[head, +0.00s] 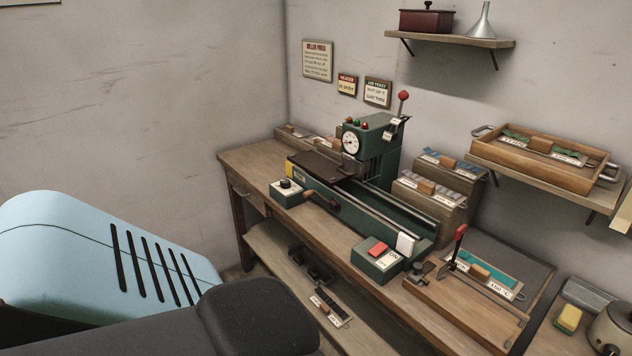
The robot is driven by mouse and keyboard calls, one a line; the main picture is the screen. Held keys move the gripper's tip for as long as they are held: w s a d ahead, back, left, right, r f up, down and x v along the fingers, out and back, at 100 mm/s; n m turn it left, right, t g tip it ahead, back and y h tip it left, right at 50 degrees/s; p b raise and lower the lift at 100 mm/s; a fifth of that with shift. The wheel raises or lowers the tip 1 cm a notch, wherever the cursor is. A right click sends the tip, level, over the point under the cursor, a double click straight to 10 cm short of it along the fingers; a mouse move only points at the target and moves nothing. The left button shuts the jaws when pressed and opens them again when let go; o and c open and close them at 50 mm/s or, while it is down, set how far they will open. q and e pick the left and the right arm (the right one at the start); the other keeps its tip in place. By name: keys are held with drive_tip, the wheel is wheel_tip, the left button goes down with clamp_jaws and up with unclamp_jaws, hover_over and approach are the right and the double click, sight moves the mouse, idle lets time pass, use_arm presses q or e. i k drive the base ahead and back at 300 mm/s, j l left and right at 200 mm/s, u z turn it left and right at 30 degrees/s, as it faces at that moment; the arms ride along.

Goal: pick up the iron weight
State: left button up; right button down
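I cannot clearly pick out the iron weight. A small dark knobbed object (418,271) stands on the left end of a wooden board at the bench's front right; I cannot tell if it is the weight. Several dark objects (311,264) lie on the lower shelf under the bench, too small to identify. Neither of my grippers is in view.
A green press machine (370,160) with a dial stands on the wooden bench (250,160). A switch box (377,259) and a red-handled lever (455,245) are at its right. Wall shelves hold a wooden tray (545,173) and a metal funnel (481,24).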

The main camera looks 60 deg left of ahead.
sight(312, 271)
drive_tip(key=i+l, duration=0.45)
drive_tip(key=i+l+u, duration=0.15)
drive_tip(key=u, duration=1.65)
drive_tip(key=i+u, duration=0.3)
drive_tip(key=i, duration=0.2)
drive_tip(key=k, duration=0.45)
drive_tip(key=z, duration=0.6)
drive_tip(key=i+j+z, duration=0.1)
drive_tip(key=z, duration=0.25)
drive_tip(key=j+z, duration=0.5)
drive_tip(key=z, duration=0.2)
drive_tip(key=i, duration=0.05)
